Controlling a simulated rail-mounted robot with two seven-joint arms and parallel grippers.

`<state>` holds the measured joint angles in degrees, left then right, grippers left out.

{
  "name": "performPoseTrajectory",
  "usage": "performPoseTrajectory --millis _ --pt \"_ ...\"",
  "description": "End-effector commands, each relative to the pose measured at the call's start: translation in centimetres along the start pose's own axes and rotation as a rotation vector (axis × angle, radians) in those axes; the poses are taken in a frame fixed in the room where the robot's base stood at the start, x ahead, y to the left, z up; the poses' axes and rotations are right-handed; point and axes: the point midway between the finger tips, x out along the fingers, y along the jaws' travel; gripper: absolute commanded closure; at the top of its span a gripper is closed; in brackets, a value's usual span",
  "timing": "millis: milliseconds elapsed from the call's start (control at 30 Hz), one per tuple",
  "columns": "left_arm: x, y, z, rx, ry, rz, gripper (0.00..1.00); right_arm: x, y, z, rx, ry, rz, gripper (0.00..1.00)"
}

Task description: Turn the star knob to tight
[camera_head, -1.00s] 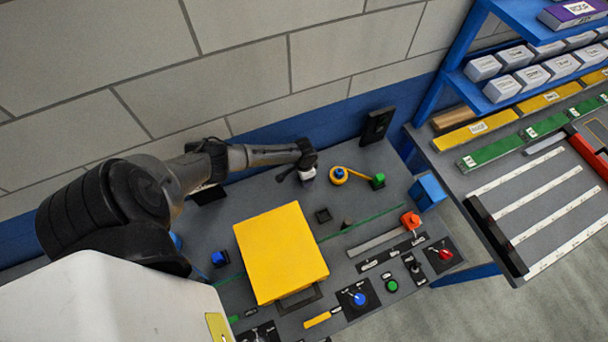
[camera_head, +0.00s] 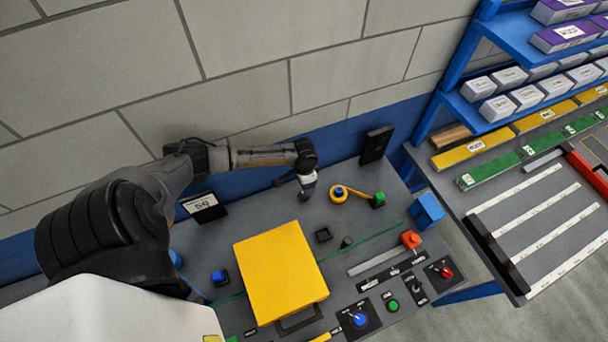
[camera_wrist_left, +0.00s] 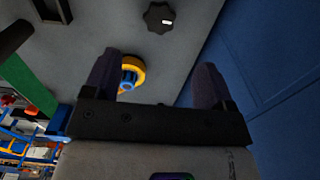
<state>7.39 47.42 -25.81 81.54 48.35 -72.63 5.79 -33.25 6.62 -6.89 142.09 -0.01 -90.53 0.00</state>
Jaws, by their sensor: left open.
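The star knob (camera_wrist_left: 158,18) is a dark, lobed knob with a small white mark, at the top of the left wrist view on the grey panel. My left gripper (camera_wrist_left: 155,85) is open, its two fingers apart with nothing between them that I can see held. The knob shows beyond the fingertips, apart from them. In the head view my left gripper (camera_head: 294,188) hangs over the back of the panel, left of a yellow ring with a blue centre (camera_head: 339,191). I cannot pick out the star knob there; the gripper may hide it. My right gripper is not in view.
A large yellow box (camera_head: 281,270) sits mid-panel. A black upright plate (camera_head: 376,145) and the wall bound the back. Blue and red knobs (camera_head: 445,272) are toward the front.

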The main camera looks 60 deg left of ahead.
Motion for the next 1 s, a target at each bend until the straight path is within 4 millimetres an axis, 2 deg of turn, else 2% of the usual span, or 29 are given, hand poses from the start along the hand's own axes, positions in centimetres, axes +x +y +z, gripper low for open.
performPoseTrajectory --millis 100,300,1000 --pt "-1.6 -0.1 0.0 0.002 0.000 -0.001 0.22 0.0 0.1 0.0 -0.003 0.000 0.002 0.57" --pt "-3.0 0.0 0.1 0.000 -0.001 0.000 0.22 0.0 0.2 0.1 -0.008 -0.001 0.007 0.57" --pt "-3.4 0.0 0.0 0.000 -0.001 0.000 0.22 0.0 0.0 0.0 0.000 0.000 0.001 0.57"
